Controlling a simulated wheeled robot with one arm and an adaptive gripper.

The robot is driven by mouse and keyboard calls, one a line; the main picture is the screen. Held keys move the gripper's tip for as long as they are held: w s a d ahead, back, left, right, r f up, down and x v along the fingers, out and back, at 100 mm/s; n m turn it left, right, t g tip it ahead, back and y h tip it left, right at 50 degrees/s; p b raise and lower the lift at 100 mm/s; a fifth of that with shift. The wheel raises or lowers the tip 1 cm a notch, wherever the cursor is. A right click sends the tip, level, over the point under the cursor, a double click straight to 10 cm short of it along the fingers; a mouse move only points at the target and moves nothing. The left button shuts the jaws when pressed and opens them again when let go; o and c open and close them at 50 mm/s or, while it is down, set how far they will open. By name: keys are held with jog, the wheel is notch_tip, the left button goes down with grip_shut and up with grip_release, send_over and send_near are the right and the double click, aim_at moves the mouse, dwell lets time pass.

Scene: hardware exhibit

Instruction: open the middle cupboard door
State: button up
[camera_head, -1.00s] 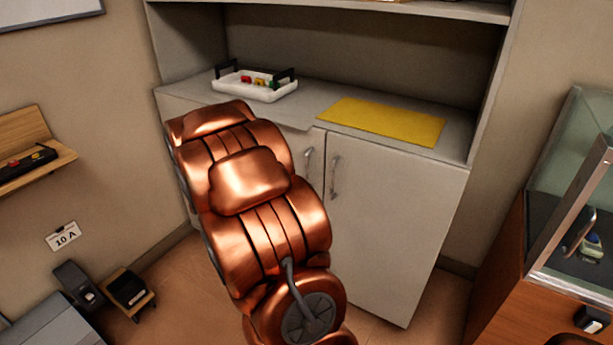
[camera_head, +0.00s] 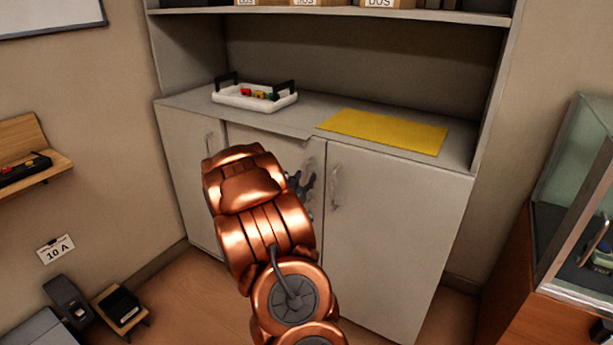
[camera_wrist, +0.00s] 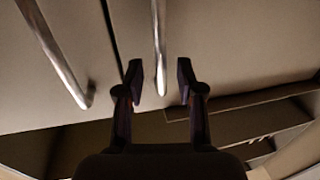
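The middle cupboard door (camera_head: 262,140) is pale grey and looks closed, with most of its front hidden behind my copper-coloured arm. Its upright metal handle (camera_wrist: 158,45) is near the door's right edge in the head view, largely hidden there by my gripper (camera_head: 304,186). In the wrist view my gripper (camera_wrist: 160,82) is open, with one dark finger on each side of the handle's end. The handle runs between the fingertips, and a gap shows on both sides of it. The seam beside the right door (camera_head: 391,235) also shows.
The right door's handle (camera_head: 335,187) is close beside my gripper. The left door (camera_head: 191,170) has its own handle (camera_head: 209,143). A white tray (camera_head: 240,100) and a yellow mat (camera_head: 385,132) lie on the counter. A glass case (camera_head: 575,190) stands at right.

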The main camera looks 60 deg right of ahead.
jog(key=shift+x, duration=1.2)
grip_shut()
